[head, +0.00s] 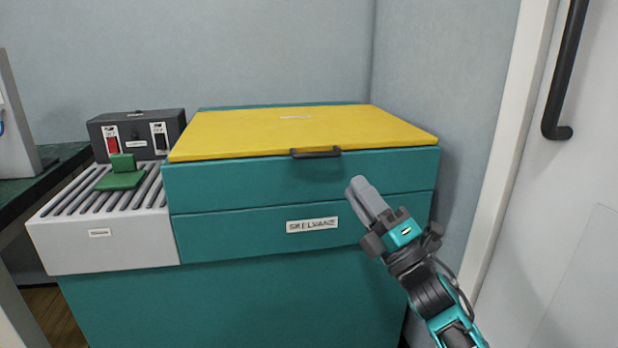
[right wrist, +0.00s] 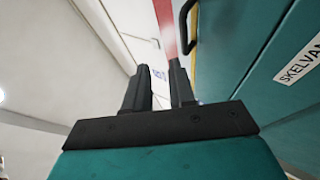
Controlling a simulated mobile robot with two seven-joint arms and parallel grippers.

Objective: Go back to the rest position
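My right gripper (head: 360,187) is in front of the teal machine (head: 240,230), at its right side. Its fingers point up and to the left, below and right of the black handle on the yellow lid (head: 250,128). In the right wrist view the two dark fingers (right wrist: 159,78) stand apart with nothing between them, so the gripper is open and empty. My left gripper is in neither view.
The yellow lid is down, with a black handle (head: 315,153) at its front. A green piece (head: 121,174) sits on the slotted grey rack (head: 80,205), before a dark switch box (head: 137,128). A white door with a black handle (head: 562,80) stands at right.

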